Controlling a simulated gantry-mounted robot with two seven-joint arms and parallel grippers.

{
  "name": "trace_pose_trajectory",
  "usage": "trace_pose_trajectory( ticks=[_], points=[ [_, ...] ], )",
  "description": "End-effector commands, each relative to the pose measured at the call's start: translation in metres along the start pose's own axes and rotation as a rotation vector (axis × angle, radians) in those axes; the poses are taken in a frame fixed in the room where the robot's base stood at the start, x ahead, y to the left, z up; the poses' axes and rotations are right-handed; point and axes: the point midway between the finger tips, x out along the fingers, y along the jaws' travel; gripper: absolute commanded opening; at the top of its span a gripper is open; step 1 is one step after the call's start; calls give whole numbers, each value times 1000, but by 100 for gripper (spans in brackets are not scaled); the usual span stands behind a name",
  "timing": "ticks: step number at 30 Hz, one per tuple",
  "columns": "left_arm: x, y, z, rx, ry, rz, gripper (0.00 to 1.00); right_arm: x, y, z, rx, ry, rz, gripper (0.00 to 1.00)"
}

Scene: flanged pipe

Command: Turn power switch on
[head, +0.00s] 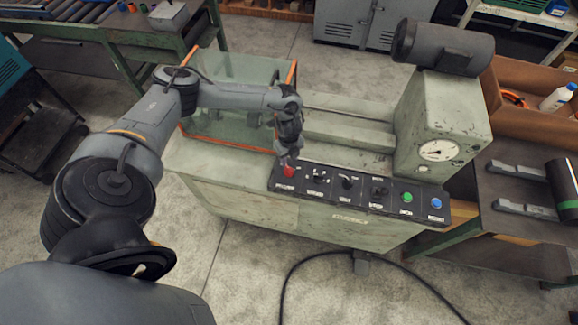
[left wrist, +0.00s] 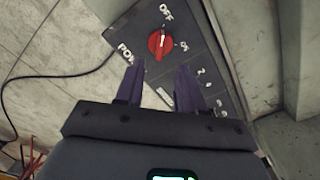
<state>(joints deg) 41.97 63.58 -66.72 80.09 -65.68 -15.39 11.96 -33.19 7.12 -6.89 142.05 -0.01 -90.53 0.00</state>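The red power switch (head: 289,171) sits at the left end of the black control panel (head: 330,187) on the machine's front edge. In the left wrist view the red knob (left wrist: 157,44) is on a dark plate with the labels OFF above it and ON to its right. The pale mark on the knob appears to point toward OFF. My left gripper (head: 286,160) is just above the switch in the head view. In the left wrist view its two dark purple fingers (left wrist: 158,78) are apart and empty, with the knob beyond their tips. My right gripper is not in view.
The panel also carries several black knobs, a green button (head: 407,197) and a blue button (head: 436,203). A clear guard with orange edges (head: 213,97) stands behind my left forearm. A gauge housing (head: 440,120) rises at the right. A black cable (head: 300,262) lies on the floor.

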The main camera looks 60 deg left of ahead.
Motion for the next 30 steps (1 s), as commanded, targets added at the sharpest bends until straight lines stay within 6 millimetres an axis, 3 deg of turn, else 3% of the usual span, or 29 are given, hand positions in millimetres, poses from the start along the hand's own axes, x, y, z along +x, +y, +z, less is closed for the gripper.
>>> trace_pose_trajectory(
  ticks=[6,12,27,30],
  points=[
    [38,0,-1,-1,0,2,38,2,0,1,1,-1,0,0],
    [62,0,-1,-1,0,-1,38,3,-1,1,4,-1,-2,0],
    [74,-1,-1,1,0,-2,38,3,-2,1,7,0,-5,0],
    [74,-1,-1,1,0,-2,24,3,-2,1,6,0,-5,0]
  ],
)
